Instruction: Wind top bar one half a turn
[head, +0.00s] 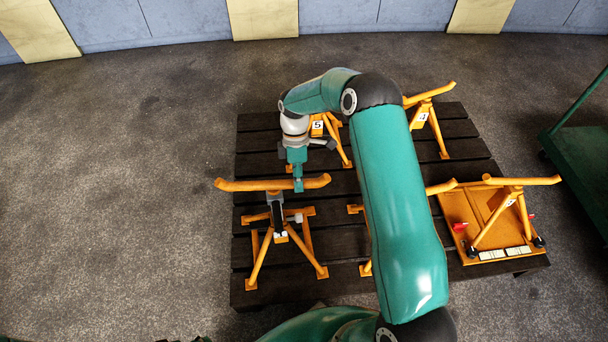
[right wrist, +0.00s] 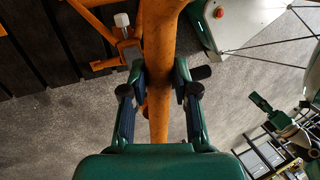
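The orange top bar (head: 240,185) lies across the front-left stand (head: 262,258), upturned at its ends, above a grey and dark post (head: 277,210). My right gripper (head: 298,184) comes down on the bar right of its middle. In the right wrist view the bar (right wrist: 160,40) runs between the two fingers of my right gripper (right wrist: 162,80). Both dark pads appear to touch its sides, so it looks shut on the bar. A white knob (right wrist: 122,20) shows beside the bar there. My left gripper is in neither view.
The stand is on a dark slatted pallet (head: 246,225). Other orange stands labelled 5 (head: 318,126) and 4 (head: 423,116) are behind; another (head: 497,215) is at right on an orange board (head: 455,207). A green trolley (head: 580,155) is far right. Floor at left is clear.

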